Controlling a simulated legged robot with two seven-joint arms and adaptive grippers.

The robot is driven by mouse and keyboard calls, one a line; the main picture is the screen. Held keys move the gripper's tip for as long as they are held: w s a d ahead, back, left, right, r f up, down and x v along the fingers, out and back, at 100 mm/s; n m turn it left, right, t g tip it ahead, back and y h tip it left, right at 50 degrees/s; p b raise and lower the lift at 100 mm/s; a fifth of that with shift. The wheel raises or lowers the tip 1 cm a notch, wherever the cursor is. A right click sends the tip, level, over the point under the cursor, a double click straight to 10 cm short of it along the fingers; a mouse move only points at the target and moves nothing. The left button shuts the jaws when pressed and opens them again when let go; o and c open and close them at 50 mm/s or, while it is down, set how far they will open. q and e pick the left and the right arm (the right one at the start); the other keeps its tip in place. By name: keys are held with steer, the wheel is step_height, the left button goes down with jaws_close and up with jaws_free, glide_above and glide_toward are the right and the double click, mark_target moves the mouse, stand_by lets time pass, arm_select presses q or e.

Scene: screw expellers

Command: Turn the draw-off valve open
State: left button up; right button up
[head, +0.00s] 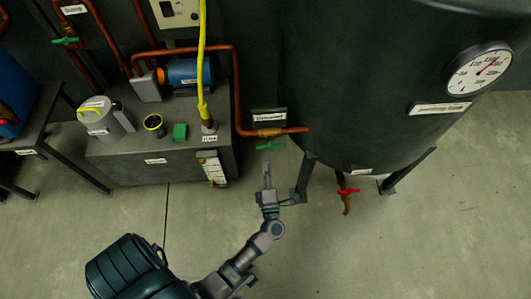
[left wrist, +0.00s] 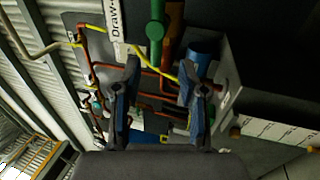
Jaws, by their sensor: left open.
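The draw-off valve has a green handle (head: 271,146) on a copper pipe that runs into the large dark tank. Its white label (head: 269,116) is above it. In the left wrist view the green handle (left wrist: 155,32) is at the top, beside a label (left wrist: 114,20) starting "Draw-". My left gripper (head: 267,166) is just below the handle in the head view. In the left wrist view its two fingers (left wrist: 160,66) are apart with nothing between them, and the handle is beyond their tips. I cannot tell the exact gap. My right gripper is not in view.
The dark tank (head: 370,110) stands on legs at the right, with a dial and a red-handled valve (head: 348,191) beneath. A grey bench (head: 140,172) at the left carries a blue motor (head: 188,72), a jug (head: 104,118) and a yellow hose. The floor in front is clear.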

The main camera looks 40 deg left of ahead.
arm_select(q)
steer(key=v, duration=0.4)
steer(key=shift+s+d+f, duration=0.1)
stand_by(0.4)
